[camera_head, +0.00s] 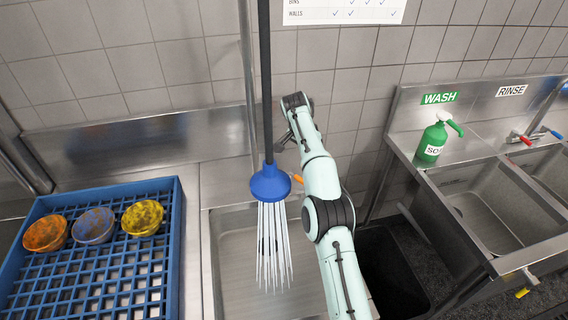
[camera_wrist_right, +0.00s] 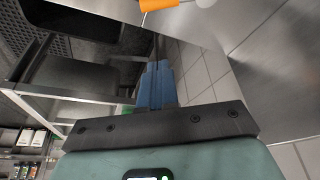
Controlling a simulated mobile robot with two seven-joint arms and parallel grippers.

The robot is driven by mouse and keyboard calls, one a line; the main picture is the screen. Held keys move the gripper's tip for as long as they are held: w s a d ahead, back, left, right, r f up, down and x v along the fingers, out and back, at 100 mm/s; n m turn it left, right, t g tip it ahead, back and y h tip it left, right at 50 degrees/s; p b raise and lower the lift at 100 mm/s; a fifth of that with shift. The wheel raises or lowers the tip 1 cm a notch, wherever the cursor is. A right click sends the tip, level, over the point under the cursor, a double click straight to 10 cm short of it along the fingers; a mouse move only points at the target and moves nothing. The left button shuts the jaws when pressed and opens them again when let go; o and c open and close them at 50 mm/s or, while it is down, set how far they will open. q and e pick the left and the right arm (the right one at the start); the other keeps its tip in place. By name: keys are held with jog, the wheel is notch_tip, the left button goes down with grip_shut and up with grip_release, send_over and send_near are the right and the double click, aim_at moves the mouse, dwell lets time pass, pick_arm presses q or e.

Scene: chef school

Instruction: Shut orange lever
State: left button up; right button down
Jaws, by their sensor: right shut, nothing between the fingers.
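The orange lever (camera_head: 297,179) shows as a small piece just right of the blue spray head (camera_head: 270,183), partly hidden behind my right arm. White streams of water run down from the spray head into the sink basin (camera_head: 235,250). In the right wrist view, an orange piece (camera_wrist_right: 158,4) that looks like the lever is cut off at the top edge, beyond my fingertips and apart from them. My right gripper (camera_wrist_right: 157,66) has its blue fingers together and empty. In the head view its fingers are not clearly seen. My left gripper is not in view.
A blue rack (camera_head: 178,240) with orange, grey-blue and yellow bowls stands at the left. A dark hose (camera_head: 265,80) hangs above the spray head. At the right are a green soap bottle (camera_head: 432,142) and another sink (camera_head: 485,215). A tiled wall closes off the back.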

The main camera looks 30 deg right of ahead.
aim_at(296, 178)
jog(key=x, duration=0.9)
jog(key=shift+w, duration=0.3)
jog(key=shift+s+a, duration=0.2)
jog(key=shift+a, duration=0.4)
jog(key=shift+s+a, duration=0.15)
jog(key=shift+a, duration=0.4)
jog(key=shift+s+a+f, duration=0.15)
jog(key=shift+a+f, duration=0.1)
jog(key=shift+a, duration=0.4)
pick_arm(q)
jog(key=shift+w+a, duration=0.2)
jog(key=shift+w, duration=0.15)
